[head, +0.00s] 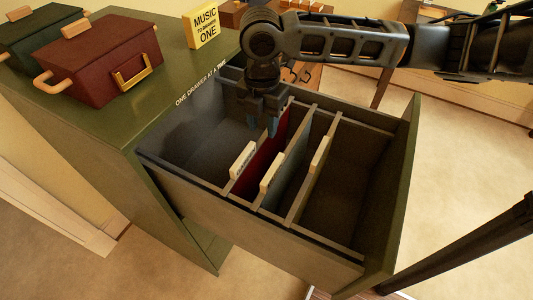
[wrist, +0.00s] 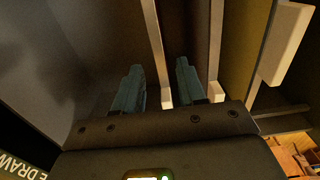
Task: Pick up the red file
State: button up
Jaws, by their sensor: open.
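The red file (head: 268,158) stands upright in the open drawer, with a cream tab (head: 243,160) at its near end. My gripper (head: 262,127) points down over the far part of the drawer, near the red file's far end. Its jaws are open, and the right finger overlaps the red file in the head view. In the wrist view, my gripper (wrist: 160,88) has a thin pale edge running between its two fingers. No red shows there, so I cannot tell which file that edge belongs to. I see nothing held.
The olive drawer (head: 250,222) also holds a grey file (head: 293,163) and another tabbed divider (head: 319,155) to the right. The drawer's right end is empty. A red box (head: 95,72) and a yellow sign (head: 204,27) stand on the cabinet top (head: 150,100).

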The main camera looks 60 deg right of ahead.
aim_at(262, 139)
jog(key=f, duration=0.7)
jog(key=shift+a+f+p, duration=0.2)
jog(key=shift+f+p, duration=0.05)
jog(key=shift+p, duration=0.1)
grip_shut()
